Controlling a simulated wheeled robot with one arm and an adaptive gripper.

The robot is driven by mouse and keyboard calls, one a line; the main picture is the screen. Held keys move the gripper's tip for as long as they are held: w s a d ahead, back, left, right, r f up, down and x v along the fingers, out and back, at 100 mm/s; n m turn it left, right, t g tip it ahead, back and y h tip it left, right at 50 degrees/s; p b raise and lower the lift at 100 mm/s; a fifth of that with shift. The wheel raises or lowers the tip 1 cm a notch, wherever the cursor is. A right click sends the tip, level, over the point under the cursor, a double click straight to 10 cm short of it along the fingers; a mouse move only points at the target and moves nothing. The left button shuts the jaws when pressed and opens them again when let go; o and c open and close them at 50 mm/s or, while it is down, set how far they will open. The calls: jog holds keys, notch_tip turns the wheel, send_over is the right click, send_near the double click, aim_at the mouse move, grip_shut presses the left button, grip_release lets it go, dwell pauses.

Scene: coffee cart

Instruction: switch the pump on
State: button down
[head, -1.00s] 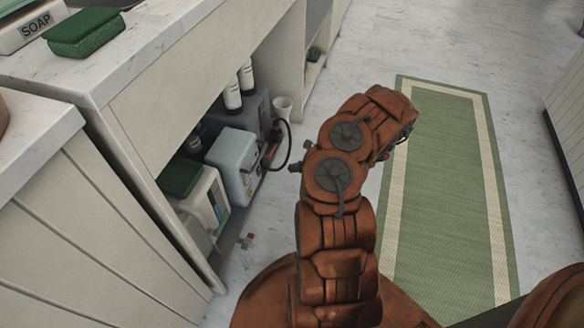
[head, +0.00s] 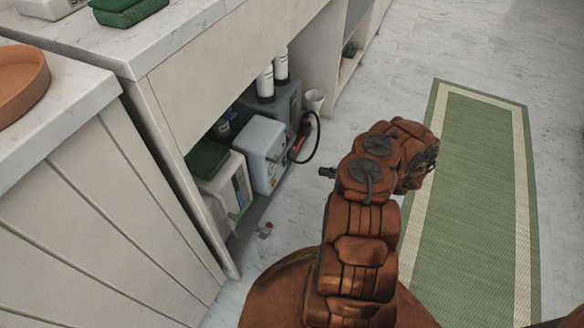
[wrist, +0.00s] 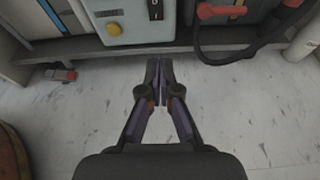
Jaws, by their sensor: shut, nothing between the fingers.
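A pale blue-grey box (head: 256,155), which looks like the pump, stands on the low shelf under the counter in the head view. In the wrist view the box (wrist: 125,32) shows its front at the top, with a yellow round knob (wrist: 113,29) and a black rocker switch (wrist: 155,10), cut by the top edge. My gripper (wrist: 158,65) is shut and empty, fingertips together. In the picture the tips lie just below the shelf edge, below and slightly right of the switch; their gap to the box is unclear. My arm hides most of the gripper in the head view.
A red-handled black hose (wrist: 220,12) loops right of the box, beside a white cup (head: 315,100). A white container with a green top (head: 207,160) stands left. A small red-and-grey item (wrist: 65,75) lies on the floor.

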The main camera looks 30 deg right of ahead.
aim_at(285, 165)
jog(key=shift+s+a+f+t+y, duration=0.15)
jog(key=shift+f+t+y, duration=0.15)
jog(key=shift+f+t, duration=0.15)
jog(key=shift+s+a+f+t+y, duration=0.15)
jog(key=shift+f+t+y, duration=0.15)
jog(key=shift+f+t, duration=0.15)
jog(key=shift+d, duration=0.1)
jog(key=shift+b, duration=0.3)
jog(key=b+x, duration=0.4)
jog(key=x, duration=1)
jog(key=shift+b, duration=0.4)
jog(key=shift+w, duration=0.1)
jog(key=shift+w+f, duration=0.1)
